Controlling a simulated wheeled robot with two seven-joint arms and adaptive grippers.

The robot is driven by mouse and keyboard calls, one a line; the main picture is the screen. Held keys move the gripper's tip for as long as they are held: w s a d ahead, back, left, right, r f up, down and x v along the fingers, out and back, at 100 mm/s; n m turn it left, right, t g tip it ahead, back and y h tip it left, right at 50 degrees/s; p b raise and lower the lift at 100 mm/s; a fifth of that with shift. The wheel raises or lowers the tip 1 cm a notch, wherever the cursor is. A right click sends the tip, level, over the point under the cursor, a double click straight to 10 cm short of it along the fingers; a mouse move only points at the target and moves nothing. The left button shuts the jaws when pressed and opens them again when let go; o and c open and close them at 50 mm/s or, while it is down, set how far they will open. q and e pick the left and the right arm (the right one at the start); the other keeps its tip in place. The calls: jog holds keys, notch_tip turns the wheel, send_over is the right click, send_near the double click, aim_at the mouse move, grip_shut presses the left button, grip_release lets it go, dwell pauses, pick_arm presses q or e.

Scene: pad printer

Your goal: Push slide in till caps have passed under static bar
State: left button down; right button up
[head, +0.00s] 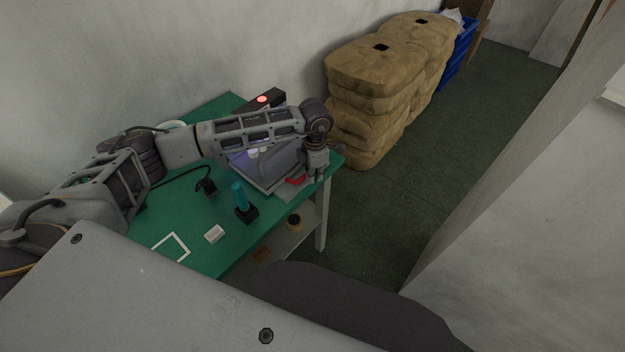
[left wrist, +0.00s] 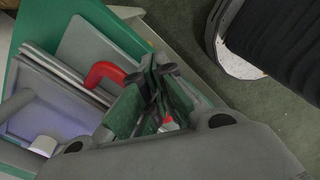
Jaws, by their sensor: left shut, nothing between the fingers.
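The grey slide (head: 270,183) lies at the right end of the green table, with a red handle (head: 297,180) at its near edge. In the left wrist view the red handle (left wrist: 103,73) is partly hidden by my fingers. Two white caps (head: 253,153) sit in the violet-lit area, partly behind my forearm; one cap also shows in the left wrist view (left wrist: 43,145). A black bar-like unit (head: 268,100) with a red light stands behind my arm; I cannot tell its exact relation to the caps. My left gripper (head: 318,178) is shut and empty, beside the handle; contact is unclear.
The green table (head: 200,235) also holds a teal-handled tool in a black stand (head: 243,205), a small white block (head: 214,234) and a white frame (head: 171,246). Stacked brown sacks (head: 375,85) stand beyond the table. The floor on the right is free.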

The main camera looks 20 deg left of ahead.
aim_at(291, 162)
pick_arm(q)
jog(key=shift+w+a+b, duration=0.25)
jog(key=shift+w+a, duration=0.1)
jog(key=shift+a, duration=0.65)
jog(key=shift+w+a+b, duration=0.25)
jog(key=shift+w+a, duration=0.1)
jog(key=shift+a, duration=0.7)
jog(key=shift+w+a+b, duration=0.25)
jog(key=shift+w+a, duration=0.1)
jog(key=shift+a, duration=0.65)
jog(key=shift+w+a, duration=0.15)
jog(key=shift+a, duration=0.15)
jog(key=shift+w+a, duration=0.15)
jog(key=shift+a, duration=0.3)
jog(key=shift+w+a+b, duration=0.25)
jog(key=shift+w+a, duration=0.05)
jog(key=shift+a, duration=0.45)
jog(key=shift+w+a+b, duration=0.25)
jog(key=shift+a, duration=0.45)
jog(key=shift+s+d, duration=0.15)
jog(key=shift+d, duration=0.3)
jog(key=shift+r+p, duration=1.9)
jog(key=shift+r, duration=1.6)
